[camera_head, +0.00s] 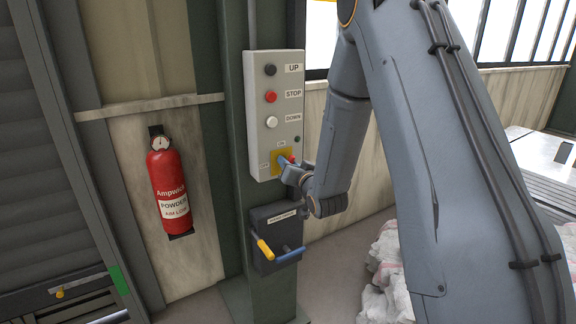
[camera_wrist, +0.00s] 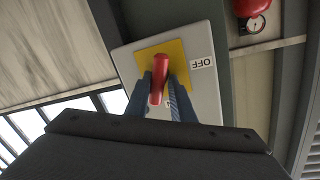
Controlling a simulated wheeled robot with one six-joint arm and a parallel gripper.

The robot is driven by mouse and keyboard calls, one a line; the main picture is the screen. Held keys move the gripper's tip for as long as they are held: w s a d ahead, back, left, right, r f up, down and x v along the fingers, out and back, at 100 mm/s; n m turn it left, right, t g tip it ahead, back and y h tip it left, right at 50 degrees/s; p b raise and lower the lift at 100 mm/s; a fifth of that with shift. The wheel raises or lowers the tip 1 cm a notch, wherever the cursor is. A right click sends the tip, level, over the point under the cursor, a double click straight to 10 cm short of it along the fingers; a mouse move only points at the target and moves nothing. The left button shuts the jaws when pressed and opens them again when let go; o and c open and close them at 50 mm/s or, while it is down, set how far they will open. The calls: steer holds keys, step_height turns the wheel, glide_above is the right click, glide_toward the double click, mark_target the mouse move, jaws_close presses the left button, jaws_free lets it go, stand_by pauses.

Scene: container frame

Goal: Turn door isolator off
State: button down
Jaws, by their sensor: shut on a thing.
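The door isolator is a red handle on a yellow plate (camera_head: 281,152), low on a grey control panel (camera_head: 257,100) mounted on a dark green post. My gripper (camera_head: 287,163) is at the handle, in front of the plate. In the wrist view, the red handle (camera_wrist: 159,78) stands between the two blue fingers of my gripper (camera_wrist: 160,92), which are closed around it. The yellow plate (camera_wrist: 188,52) shows behind it, with an OFF label (camera_wrist: 202,63) at its right. The handle's exact angle is hard to tell in the head view.
A dark box (camera_head: 277,232) with yellow and blue levers is on the post below. A red fire extinguisher (camera_head: 169,188) hangs on the wall at left. White sacks (camera_head: 385,270) lie on the floor at right.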

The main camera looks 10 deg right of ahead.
steer(key=m, duration=0.3)
steer(key=m+g+y, duration=0.1)
steer(key=m, duration=0.1)
steer(key=shift+w+d+m+p, duration=0.1)
steer(key=shift+d+m+p, duration=0.2)
steer(key=m+p, duration=0.1)
steer(key=m, duration=0.1)
steer(key=m+y+p, duration=0.1)
steer(key=m, duration=0.2)
steer(key=shift+d+f+g, duration=0.15)
steer(key=shift+f+g, duration=0.05)
steer(key=shift+g, duration=0.2)
steer(key=shift+m, duration=0.3)
steer(key=c, duration=1.8)
jaws_free()
steer(key=b+v, duration=0.2)
steer(key=v, duration=0.5)
steer(key=shift+s+d, duration=0.25)
steer(key=shift+s, duration=0.05)
